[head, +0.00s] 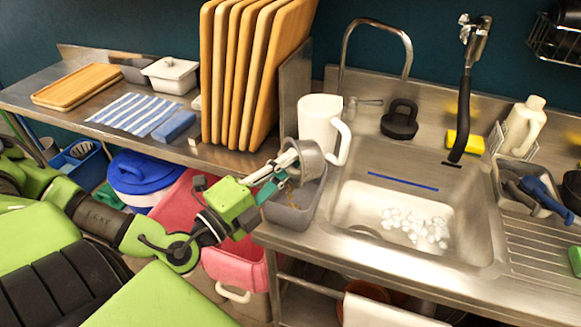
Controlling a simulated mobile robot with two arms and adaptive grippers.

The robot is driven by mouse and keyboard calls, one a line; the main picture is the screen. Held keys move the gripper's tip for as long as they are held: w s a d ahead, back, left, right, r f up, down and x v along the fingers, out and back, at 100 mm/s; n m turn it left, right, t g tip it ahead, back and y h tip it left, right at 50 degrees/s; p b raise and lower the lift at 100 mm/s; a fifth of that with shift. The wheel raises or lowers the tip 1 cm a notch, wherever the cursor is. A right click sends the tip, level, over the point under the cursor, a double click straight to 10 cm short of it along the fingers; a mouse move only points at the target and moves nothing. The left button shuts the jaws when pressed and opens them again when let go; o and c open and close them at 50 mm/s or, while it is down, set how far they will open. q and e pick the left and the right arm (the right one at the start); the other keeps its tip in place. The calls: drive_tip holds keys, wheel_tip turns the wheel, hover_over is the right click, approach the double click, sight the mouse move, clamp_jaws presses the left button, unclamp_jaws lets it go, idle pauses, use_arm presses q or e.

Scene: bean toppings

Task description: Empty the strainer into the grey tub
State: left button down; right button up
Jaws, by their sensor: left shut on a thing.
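My left gripper (277,173) comes in from the left and is shut on the metal strainer (313,160). The strainer's round bowl is tilted and hangs above the grey tub (291,216). The tub stands at the left end of the sink counter, beside the basin. The arm and strainer cover part of the tub. A little brownish stuff shows in the tub, but I cannot make it out clearly. I cannot see into the strainer's bowl. My right gripper is not in view.
A white pitcher (320,120) stands close behind the strainer. The sink basin (350,195) holds several white pieces (415,224). Upright wooden boards (240,75) stand at back left, and a red bin (176,205) is below the arm.

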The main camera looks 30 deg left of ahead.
use_arm(q)
drive_tip(key=t+b, duration=0.1)
drive_tip(key=b, duration=0.1)
drive_tip(key=s+f+n+t+b, duration=0.1)
drive_tip(key=b, duration=0.1)
drive_tip(key=shift+a+t+b, duration=0.3)
drive_tip(key=shift+b, duration=0.1)
idle(1.1)
